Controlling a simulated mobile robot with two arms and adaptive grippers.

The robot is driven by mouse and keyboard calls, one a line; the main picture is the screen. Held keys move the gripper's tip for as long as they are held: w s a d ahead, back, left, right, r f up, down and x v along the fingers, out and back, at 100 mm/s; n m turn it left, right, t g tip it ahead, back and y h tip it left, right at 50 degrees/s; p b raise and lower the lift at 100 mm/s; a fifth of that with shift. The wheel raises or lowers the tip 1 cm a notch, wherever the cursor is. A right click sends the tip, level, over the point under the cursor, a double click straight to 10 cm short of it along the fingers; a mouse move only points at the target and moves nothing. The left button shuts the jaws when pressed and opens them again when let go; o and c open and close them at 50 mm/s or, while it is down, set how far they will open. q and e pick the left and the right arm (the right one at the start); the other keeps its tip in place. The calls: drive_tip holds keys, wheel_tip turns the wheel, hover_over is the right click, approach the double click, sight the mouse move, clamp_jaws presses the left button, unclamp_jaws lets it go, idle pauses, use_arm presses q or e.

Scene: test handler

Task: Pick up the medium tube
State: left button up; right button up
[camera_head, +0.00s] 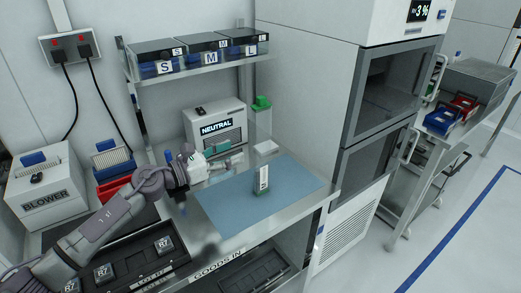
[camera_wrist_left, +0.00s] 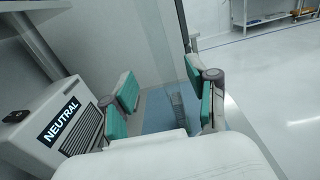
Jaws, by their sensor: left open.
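My left gripper (camera_head: 232,160) comes in from the left above the blue mat (camera_head: 222,200), with its fingers apart. In the left wrist view the gripper (camera_wrist_left: 166,98) shows two green finger pads spread wide, with nothing between them. A small upright item with a white label and green base (camera_head: 262,182) stands on the mat, to the right of and below the gripper in the head view. A grey block-like item (camera_wrist_left: 179,108) shows beyond the fingers in the wrist view. I cannot tell which item is the medium tube. My right gripper is not in view.
Behind the mat stand a NEUTRAL box (camera_head: 214,124) and a clear container with a green top (camera_head: 261,122). Bins marked S, M and L (camera_head: 211,57) sit on a shelf above. A tall cabinet (camera_head: 302,100) stands right of the mat. A BLOWER box (camera_head: 46,192) is left.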

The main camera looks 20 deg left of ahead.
sight(254, 142)
use_arm(q)
drive_tip(key=p+x, duration=0.1)
drive_tip(key=x, duration=0.3)
drive_tip(key=shift+w+d+f, duration=0.1)
drive_tip(key=shift+w, duration=0.05)
drive_tip(key=shift+w+d, duration=0.1)
drive_tip(key=shift+w, duration=0.15)
drive_tip(key=shift+w+d+r+p, duration=0.25)
drive_tip(key=shift+w+d+p, duration=0.2)
drive_tip(key=shift+d+p, duration=0.15)
drive_tip(key=shift+w+d+r+p, duration=0.25)
drive_tip(key=shift+w+d+p, duration=0.25)
drive_tip(key=shift+d, duration=0.1)
drive_tip(key=shift+w+d+f, duration=0.3)
drive_tip(key=shift+w+d, duration=0.3)
drive_tip(key=shift+w, duration=0.35)
drive_tip(key=shift+f, duration=0.1)
drive_tip(key=shift+c, duration=1)
drive_tip(key=c, duration=0.8)
clamp_jaws()
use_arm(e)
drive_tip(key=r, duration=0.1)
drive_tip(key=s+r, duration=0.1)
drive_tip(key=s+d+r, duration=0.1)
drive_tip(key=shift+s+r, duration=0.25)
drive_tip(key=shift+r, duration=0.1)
